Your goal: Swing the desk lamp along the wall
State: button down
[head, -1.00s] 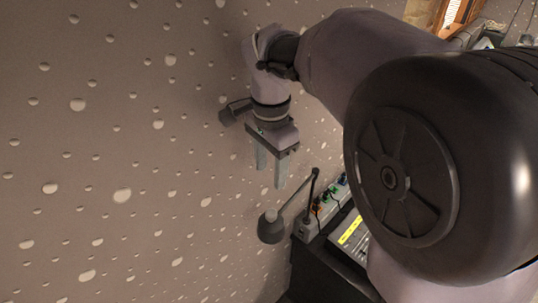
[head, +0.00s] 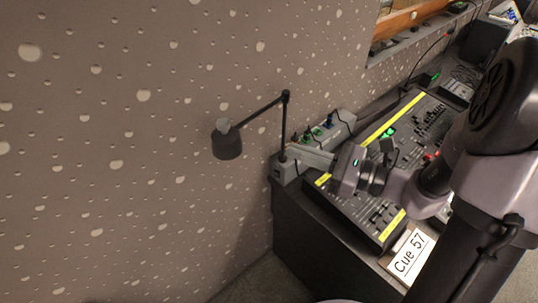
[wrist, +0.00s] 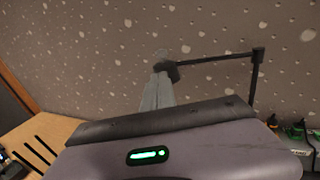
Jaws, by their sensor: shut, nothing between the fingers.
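The desk lamp has a dark shade (head: 227,145), a slanting arm and an upright post (head: 284,125) at the back left corner of the desk. Its shade hangs left of the desk, beside the wall. My gripper (head: 291,150) is shut and empty, low over the desk, with its fingers pointing left towards the post. Whether they touch the post I cannot tell. In the wrist view the shut fingers (wrist: 159,82) partly cover the lamp's shade (wrist: 171,71). The lamp's arm (wrist: 215,59) runs right from there to the post (wrist: 253,80).
The speckled wall (head: 120,100) stands behind and left of the lamp. A grey power strip (head: 345,122) with plugs lies along the wall. The lighting console (head: 375,205) fills the desk, with a "Cue 57" card (head: 408,257) in front. Left of the desk is free room.

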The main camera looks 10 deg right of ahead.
aim_at(232, 133)
jog(key=b+x, duration=0.1)
jog(key=x, duration=1.3)
jog(key=shift+w+a+r, duration=0.1)
jog(key=shift+w, duration=0.15)
jog(key=shift+w+a, duration=0.15)
jog(key=shift+a, duration=0.05)
jog(key=shift+w+x, duration=0.2)
jog(key=shift+x, duration=1.25)
jog(key=shift+d+r, duration=0.15)
jog(key=shift+d, duration=0.05)
